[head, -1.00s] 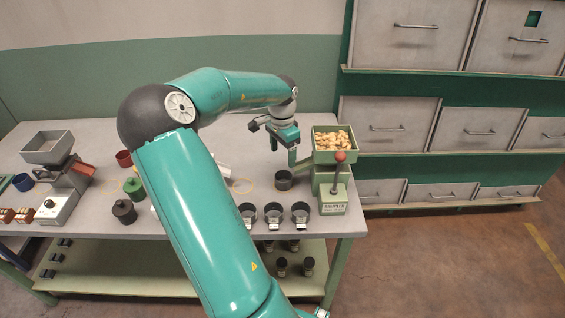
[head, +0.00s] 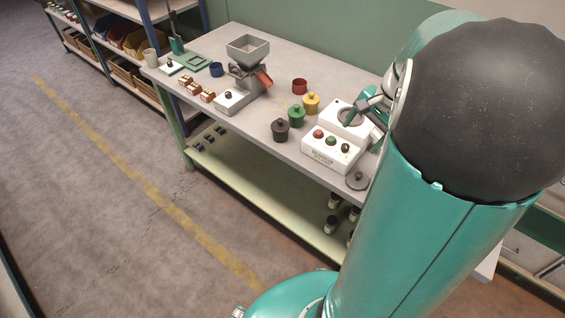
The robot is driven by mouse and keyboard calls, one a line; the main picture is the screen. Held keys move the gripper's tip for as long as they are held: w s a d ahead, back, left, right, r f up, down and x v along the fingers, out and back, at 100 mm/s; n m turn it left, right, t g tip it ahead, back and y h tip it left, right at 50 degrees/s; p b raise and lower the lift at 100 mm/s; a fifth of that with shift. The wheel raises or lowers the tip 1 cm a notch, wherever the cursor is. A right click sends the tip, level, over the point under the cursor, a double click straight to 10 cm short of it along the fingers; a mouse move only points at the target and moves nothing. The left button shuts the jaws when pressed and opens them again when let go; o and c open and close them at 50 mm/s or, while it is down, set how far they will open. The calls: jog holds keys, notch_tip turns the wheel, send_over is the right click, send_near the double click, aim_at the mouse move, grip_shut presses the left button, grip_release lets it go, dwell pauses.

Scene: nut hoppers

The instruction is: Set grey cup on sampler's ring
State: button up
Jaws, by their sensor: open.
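A small light grey cup (head: 150,57) stands at the far left end of the bench. The sampler and its ring are not visible now; my arm covers the right part of the bench. The dark grey cup seen earlier beside the sampler is also out of sight. My gripper (head: 364,116) is open, over the white machine with coloured knobs (head: 325,154), partly hidden by my own arm. I see nothing between its fingers, and I cannot tell whether it touches the machine.
A grey hopper (head: 248,50) with a red chute stands mid-left. Dark (head: 281,130), green (head: 296,115) and yellow (head: 311,103) knobbed pots stand near the machine, with a red cup (head: 300,87) behind. A blue cup (head: 216,69) and small brown boxes (head: 190,85) are left.

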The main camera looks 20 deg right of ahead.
jog(key=s+a+r+n+t, duration=0.1)
jog(key=a+n, duration=0.3)
jog(key=a, duration=0.4)
jog(key=s+a+r+n+t+h, duration=0.1)
jog(key=s+a+r+n, duration=0.3)
jog(key=a, duration=0.5)
jog(key=s+a+r+n+t+h, duration=0.1)
jog(key=s+a+r+n, duration=0.1)
jog(key=a+n, duration=0.4)
jog(key=shift+s+a+r, duration=0.15)
jog(key=shift+a+r, duration=0.6)
jog(key=shift+a, duration=0.45)
jog(key=c, duration=0.8)
jog(key=shift+d, duration=0.1)
